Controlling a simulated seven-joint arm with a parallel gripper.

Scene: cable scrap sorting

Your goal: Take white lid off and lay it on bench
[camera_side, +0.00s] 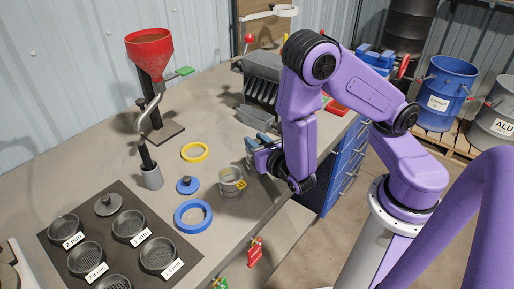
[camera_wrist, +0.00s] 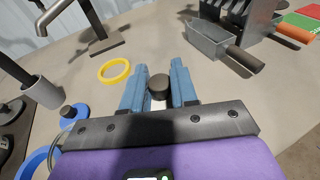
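My gripper (camera_wrist: 158,84) has its two blue fingers on either side of a dark round knob, which seems to touch both. A small pale patch shows under the knob between the fingers, part of the white lid (camera_wrist: 157,104); the fingers hide most of it. In the side view my gripper (camera_side: 259,147) is just right of and behind a pale grey pot (camera_side: 230,187) with a yellow label. The pot stands upright on the bench (camera_side: 90,172) and its top looks uncovered. The lid cannot be made out in the side view.
A yellow ring (camera_side: 195,152), a blue knobbed lid (camera_side: 187,186) and a blue ring (camera_side: 193,216) lie left of the pot. A sieve mat (camera_side: 118,268) is front left. A scoop bin (camera_side: 254,119) stands behind. Bare bench shows between them.

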